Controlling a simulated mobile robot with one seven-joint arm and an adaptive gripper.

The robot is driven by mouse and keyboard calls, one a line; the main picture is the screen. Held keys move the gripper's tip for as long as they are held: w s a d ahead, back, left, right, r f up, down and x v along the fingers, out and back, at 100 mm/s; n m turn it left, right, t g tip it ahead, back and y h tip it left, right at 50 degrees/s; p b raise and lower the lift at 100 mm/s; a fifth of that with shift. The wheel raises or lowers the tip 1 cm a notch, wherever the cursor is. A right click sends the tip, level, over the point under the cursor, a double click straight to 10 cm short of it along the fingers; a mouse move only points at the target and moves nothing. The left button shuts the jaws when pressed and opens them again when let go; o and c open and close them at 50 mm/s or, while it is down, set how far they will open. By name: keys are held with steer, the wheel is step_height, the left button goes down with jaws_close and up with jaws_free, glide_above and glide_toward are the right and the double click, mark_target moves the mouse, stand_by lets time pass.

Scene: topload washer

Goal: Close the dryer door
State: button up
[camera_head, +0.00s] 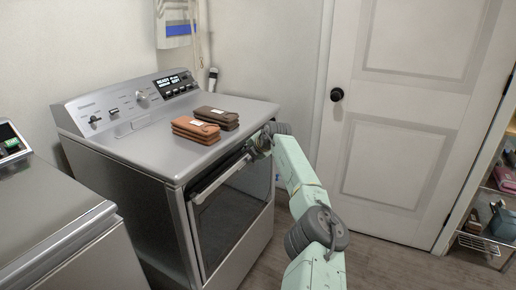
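The dryer (140,135) is the grey machine in the middle, with a control panel and lit display at its back. Its door (230,215) is on the front face, with a dark window in a silver frame. The door's top edge (220,180) stands slightly out from the body, with a dark gap above it, so it looks ajar. My gripper (259,146) is at the upper right of the door, close to its top edge. I cannot tell whether it touches the door. My arm hides the fingers and the door's right edge in part.
Two stacks of folded brown items, orange-brown (196,129) and dark brown (217,117), lie on the dryer top. A second grey machine (50,220) stands at the left. A white room door (405,120) and a shelf (490,220) are at the right. Floor shows between.

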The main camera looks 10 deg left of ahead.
steer(key=v, duration=0.9)
steer(key=shift+d+f, duration=0.1)
